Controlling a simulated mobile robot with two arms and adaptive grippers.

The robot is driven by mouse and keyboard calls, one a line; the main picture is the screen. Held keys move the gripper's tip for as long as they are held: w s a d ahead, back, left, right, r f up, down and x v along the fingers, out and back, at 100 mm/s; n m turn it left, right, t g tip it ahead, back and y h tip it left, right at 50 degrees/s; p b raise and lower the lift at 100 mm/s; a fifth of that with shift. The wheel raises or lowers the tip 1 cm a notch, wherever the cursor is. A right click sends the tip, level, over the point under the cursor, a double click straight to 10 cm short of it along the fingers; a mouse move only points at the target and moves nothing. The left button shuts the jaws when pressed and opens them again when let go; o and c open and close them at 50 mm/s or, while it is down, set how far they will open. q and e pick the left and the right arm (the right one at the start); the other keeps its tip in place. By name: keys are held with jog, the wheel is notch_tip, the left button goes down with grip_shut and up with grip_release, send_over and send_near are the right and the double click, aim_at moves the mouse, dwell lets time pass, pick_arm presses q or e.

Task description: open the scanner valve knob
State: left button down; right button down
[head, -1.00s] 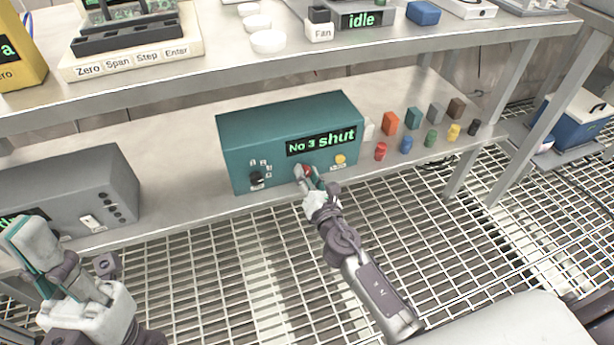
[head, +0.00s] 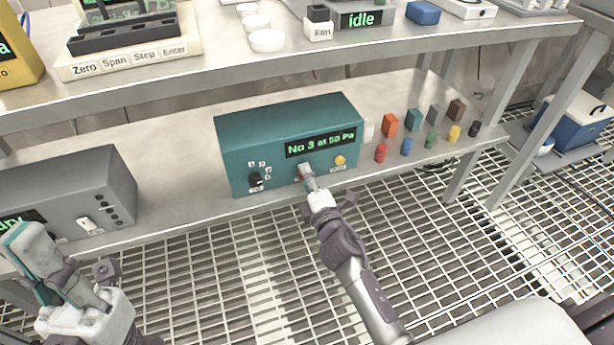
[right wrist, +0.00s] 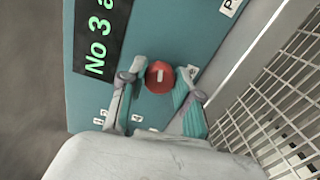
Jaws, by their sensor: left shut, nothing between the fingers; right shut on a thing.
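The scanner is a teal box (head: 262,128) on the lower shelf, and its green display (head: 321,144) reads "No 3 at 50 Pa". The red valve knob (right wrist: 160,77) is on its front face with a pale mark on it. In the head view the knob is mostly hidden by my right gripper (head: 306,176). In the right wrist view my right gripper (right wrist: 160,92) has its fingers on both sides of the red knob and is shut on it. My left gripper (head: 28,262) is shut and empty at the lower left, in front of the grey box and away from the scanner.
The scanner also has a black selector knob (head: 256,179) and a yellow button (head: 340,161). Several small coloured blocks and pegs (head: 407,144) stand on the shelf to its right. A grey box (head: 85,190) stands to the left. The upper shelf edge (head: 300,65) overhangs behind.

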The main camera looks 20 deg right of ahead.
jog(key=shift+m+p, duration=0.35)
jog(key=shift+m, duration=1.25)
jog(key=shift+f, duration=0.1)
jog(key=c, duration=0.8)
grip_release()
jog(key=shift+s, duration=0.1)
jog(key=s, duration=1.1)
jog(key=shift+s+d, duration=0.25)
jog(key=shift+s, duration=0.15)
